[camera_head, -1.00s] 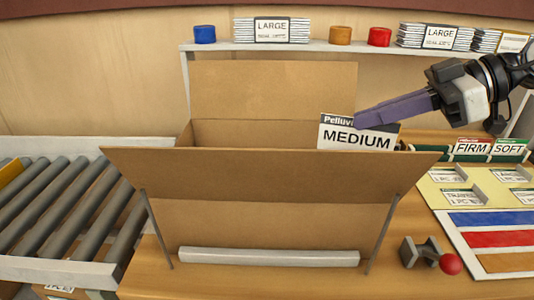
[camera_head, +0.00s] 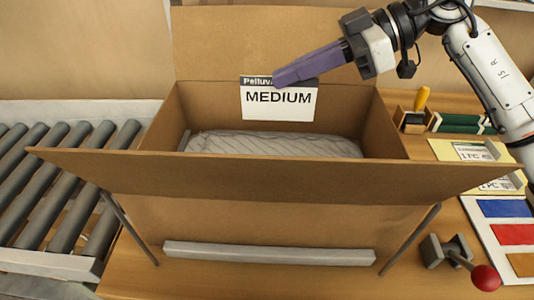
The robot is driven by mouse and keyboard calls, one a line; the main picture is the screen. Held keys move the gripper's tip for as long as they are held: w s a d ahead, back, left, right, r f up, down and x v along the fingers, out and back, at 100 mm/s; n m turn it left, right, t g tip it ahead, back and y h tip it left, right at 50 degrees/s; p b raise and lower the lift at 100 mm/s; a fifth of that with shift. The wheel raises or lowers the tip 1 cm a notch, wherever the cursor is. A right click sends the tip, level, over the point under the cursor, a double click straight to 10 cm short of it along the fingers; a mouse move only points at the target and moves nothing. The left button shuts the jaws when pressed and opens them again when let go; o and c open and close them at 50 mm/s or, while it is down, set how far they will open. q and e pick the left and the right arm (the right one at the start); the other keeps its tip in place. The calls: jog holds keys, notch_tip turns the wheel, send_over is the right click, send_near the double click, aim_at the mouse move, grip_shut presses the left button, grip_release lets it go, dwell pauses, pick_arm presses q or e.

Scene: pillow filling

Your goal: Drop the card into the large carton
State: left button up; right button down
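The large carton (camera_head: 290,182) stands open on the wooden table, its front flap folded outward toward me. A grey-white striped pillow-like item (camera_head: 270,144) lies inside it. The card (camera_head: 279,103), white with a dark top band and the word MEDIUM, hangs upright over the carton opening, in front of the back wall. My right gripper (camera_head: 285,79) comes in from the right and its purple fingers are shut on the card's top edge. The card's lower edge appears above the pillow-like item. My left gripper is not in view.
A roller conveyor (camera_head: 62,190) lies to the left. On the right are a yellow card tray (camera_head: 450,150), a colour-striped board (camera_head: 508,235) and a lever with a red knob (camera_head: 486,278). A yellow-handled tool (camera_head: 421,100) stands behind the tray.

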notch_tip(320, 180, down, 4)
jog(key=b, duration=0.3)
jog(key=shift+r+b, duration=0.1)
jog(key=shift+b, duration=0.2)
jog(key=shift+f+b, duration=0.3)
jog(key=shift+b, duration=0.15)
jog(key=shift+r, duration=0.1)
jog(key=c, duration=2)
grip_release()
jog(key=p+v, duration=0.1)
jog(key=v, duration=0.9)
jog(key=shift+d, duration=0.25)
